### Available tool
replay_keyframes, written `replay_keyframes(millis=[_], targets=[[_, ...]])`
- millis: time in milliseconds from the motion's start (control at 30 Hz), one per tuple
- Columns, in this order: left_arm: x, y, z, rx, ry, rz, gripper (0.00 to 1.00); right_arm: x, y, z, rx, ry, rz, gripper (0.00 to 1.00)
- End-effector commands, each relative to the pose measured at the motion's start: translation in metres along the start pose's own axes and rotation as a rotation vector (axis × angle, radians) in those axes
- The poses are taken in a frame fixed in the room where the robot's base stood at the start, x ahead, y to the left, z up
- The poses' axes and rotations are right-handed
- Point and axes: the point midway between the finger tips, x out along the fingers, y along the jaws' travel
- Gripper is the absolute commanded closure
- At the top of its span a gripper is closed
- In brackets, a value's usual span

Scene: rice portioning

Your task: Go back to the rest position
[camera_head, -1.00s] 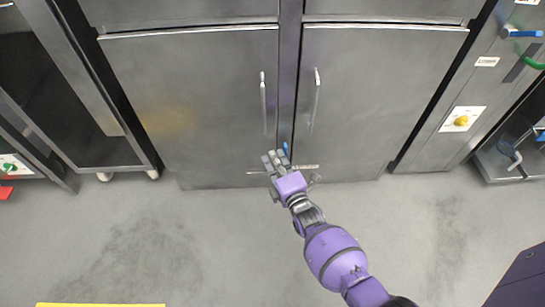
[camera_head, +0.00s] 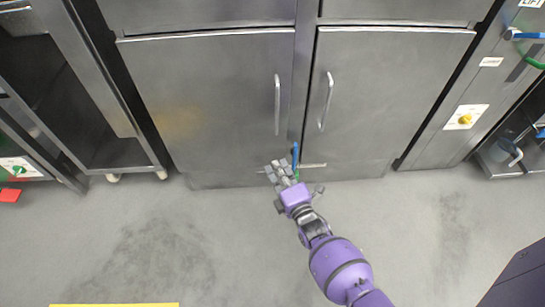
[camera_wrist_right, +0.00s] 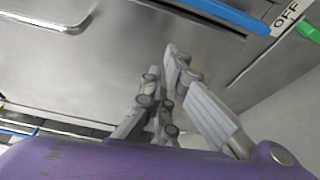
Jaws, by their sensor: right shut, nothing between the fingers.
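My right gripper (camera_head: 279,171) is purple with grey fingers. In the head view it is in front of the lower part of the steel cabinet doors, near the seam between them. In the right wrist view its fingers (camera_wrist_right: 172,85) are closed together with nothing between them. My left gripper is not in view.
Two steel doors, left (camera_head: 205,105) and right (camera_head: 385,100), are shut, each with a vertical handle. A blue lever (camera_head: 295,154) is close to my right gripper. An open steel rack (camera_head: 125,155) stands at the left.

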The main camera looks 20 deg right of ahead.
Motion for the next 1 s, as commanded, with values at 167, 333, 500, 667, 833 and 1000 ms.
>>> replay_keyframes(millis=[167,333,500,667,833,1000], targets=[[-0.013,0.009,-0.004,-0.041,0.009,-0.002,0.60,-0.036,0.004,0.000,-0.001,0.000,0.005,1.00],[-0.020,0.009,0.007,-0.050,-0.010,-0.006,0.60,-0.054,0.003,0.000,0.000,0.000,0.006,1.00],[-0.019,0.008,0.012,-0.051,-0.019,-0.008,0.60,-0.059,0.002,0.000,0.000,0.000,0.006,1.00],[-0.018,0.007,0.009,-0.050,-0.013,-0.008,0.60,-0.059,0.001,-0.001,0.002,0.000,0.006,1.00],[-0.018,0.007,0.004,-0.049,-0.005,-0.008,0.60,-0.059,-0.008,0.000,0.126,-0.002,-0.035,1.00],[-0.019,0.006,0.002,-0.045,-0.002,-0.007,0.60,-0.046,0.004,-0.007,0.441,-0.013,-0.105,1.00]])
